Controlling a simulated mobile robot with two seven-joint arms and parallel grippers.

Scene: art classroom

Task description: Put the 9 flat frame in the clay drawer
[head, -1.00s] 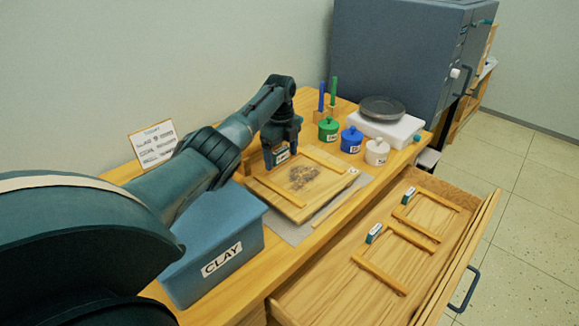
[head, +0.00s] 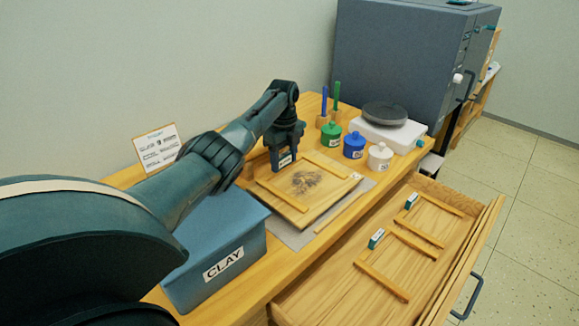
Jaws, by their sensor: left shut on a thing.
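A pale wooden flat frame with raised strips and a dark smudge (head: 322,164) lies on a grey sheet on the counter. A small white label is at its right corner, too small to read. My left gripper (head: 284,167) points down at the frame's far left edge and is shut on it; the fingertips are partly hidden. A white-marked block shows at the jaws. The open drawer (head: 470,243) at the right holds similar strips, with two small teal labelled blocks (head: 376,238). My right gripper is not in view.
A blue box labelled CLAY (head: 205,243) stands beside my left arm. Green, blue and white jars (head: 354,146) and a white scale (head: 395,134) stand behind the frame. A wooden stick (head: 341,212) lies in front of it. A grey kiln (head: 400,60) is at the back.

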